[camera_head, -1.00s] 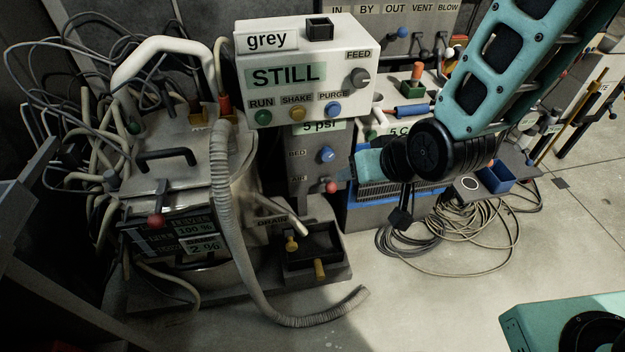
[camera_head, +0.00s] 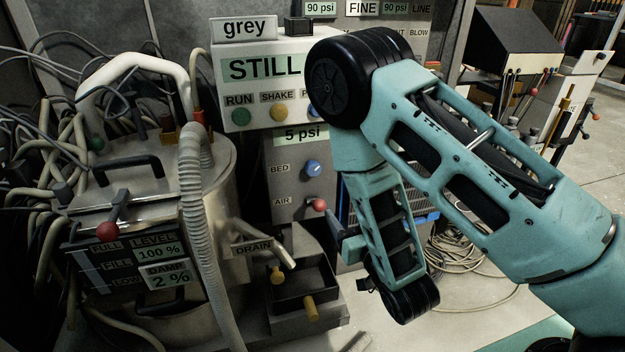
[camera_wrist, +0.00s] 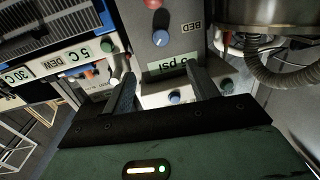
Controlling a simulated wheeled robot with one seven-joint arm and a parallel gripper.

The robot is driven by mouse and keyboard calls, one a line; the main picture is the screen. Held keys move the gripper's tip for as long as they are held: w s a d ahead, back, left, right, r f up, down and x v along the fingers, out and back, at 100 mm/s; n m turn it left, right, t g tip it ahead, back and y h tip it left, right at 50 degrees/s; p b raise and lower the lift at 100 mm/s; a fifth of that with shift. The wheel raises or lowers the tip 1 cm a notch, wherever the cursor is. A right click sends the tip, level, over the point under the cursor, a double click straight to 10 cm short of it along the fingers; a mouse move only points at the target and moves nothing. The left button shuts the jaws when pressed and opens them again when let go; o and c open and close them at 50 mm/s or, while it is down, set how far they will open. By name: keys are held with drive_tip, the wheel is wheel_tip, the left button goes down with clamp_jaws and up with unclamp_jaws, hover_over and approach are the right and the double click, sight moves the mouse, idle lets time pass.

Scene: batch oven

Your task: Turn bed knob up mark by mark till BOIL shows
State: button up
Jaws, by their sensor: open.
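The blue bed knob (camera_head: 313,168), with a pale mark on its face, sits on the grey column beside the BED label. The display above it (camera_head: 262,67) reads STILL. In the wrist view, which is turned upside down, the bed knob (camera_wrist: 160,38) is beyond my fingertips, roughly in line with the gap between them. My gripper (camera_wrist: 162,74) is open and empty, its two fingers apart over the 5 psi plate. It does not touch the bed knob. In the head view my arm hides part of the panel, and the gripper cannot be made out clearly.
The red AIR knob (camera_head: 319,205) sits just below the bed knob. Green RUN (camera_head: 241,117) and yellow SHAKE (camera_head: 279,112) buttons are above. A steel vessel (camera_head: 215,180) with a ribbed hose (camera_head: 192,200) stands left. The drain tray (camera_head: 345,300) is below.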

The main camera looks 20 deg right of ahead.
drive_tip(key=w+b, duration=0.1)
drive_tip(key=b, duration=0.6)
approach(315, 170)
drive_tip(key=w, duration=0.5)
drive_tip(key=w+a, duration=0.1)
drive_tip(key=w, duration=0.2)
drive_tip(key=shift+w+r, duration=0.1)
drive_tip(key=shift+w, duration=0.25)
drive_tip(key=c, duration=1)
